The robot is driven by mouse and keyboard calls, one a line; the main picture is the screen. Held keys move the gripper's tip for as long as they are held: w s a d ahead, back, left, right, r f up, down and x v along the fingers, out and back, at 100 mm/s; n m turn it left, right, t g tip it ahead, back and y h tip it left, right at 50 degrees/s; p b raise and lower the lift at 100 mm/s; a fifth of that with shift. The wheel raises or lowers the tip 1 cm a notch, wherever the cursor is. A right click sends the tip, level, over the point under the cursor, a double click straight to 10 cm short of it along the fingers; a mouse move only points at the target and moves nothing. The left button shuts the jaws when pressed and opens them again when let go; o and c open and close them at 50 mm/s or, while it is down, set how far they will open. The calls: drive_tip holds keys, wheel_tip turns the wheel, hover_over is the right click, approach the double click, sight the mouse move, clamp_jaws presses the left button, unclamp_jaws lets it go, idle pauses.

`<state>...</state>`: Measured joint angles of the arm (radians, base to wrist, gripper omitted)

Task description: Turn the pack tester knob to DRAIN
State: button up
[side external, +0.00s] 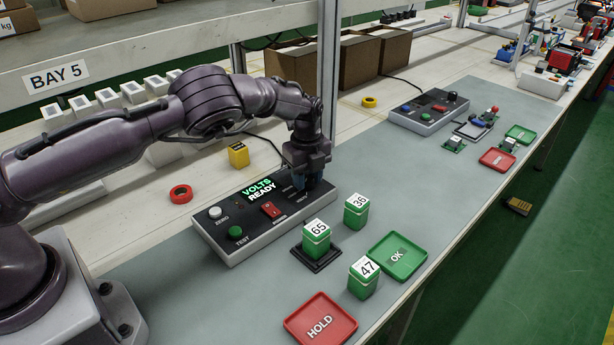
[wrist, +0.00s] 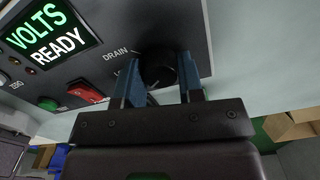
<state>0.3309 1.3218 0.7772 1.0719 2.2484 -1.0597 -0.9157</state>
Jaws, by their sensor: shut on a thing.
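The pack tester (side external: 262,221) is a grey box with a dark panel on the bench, and its screen (side external: 258,189) reads VOLTS READY. It also shows in the wrist view, with the screen (wrist: 46,36) at upper left. The black knob (wrist: 158,68) sits at the panel's right end, with the label DRAIN (wrist: 116,54) to its left in the wrist view. A second label below DRAIN is partly hidden by a finger. My gripper (wrist: 162,82) is shut on the knob, one blue finger on each side. In the side view my gripper (side external: 308,180) hides the knob.
Green packs marked 65 (side external: 316,240), 36 (side external: 356,211) and 47 (side external: 363,278) stand in front of the tester. A green OK tray (side external: 413,262) and red HOLD tray (side external: 345,318) lie nearby. A red tape roll (side external: 181,194) and yellow block (side external: 238,155) sit behind.

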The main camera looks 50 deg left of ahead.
sight(307, 178)
drive_tip(key=m, duration=0.4)
drive_tip(key=shift+m, duration=0.3)
drive_tip(key=m, duration=0.3)
drive_tip(key=shift+m, duration=0.3)
drive_tip(key=m, duration=0.3)
drive_tip(key=shift+m, duration=2.1)
drive_tip(key=o, duration=0.9)
drive_tip(key=shift+r, duration=0.1)
wheel_tip(307, 178, up, 13)
drive_tip(key=shift+f, duration=0.1)
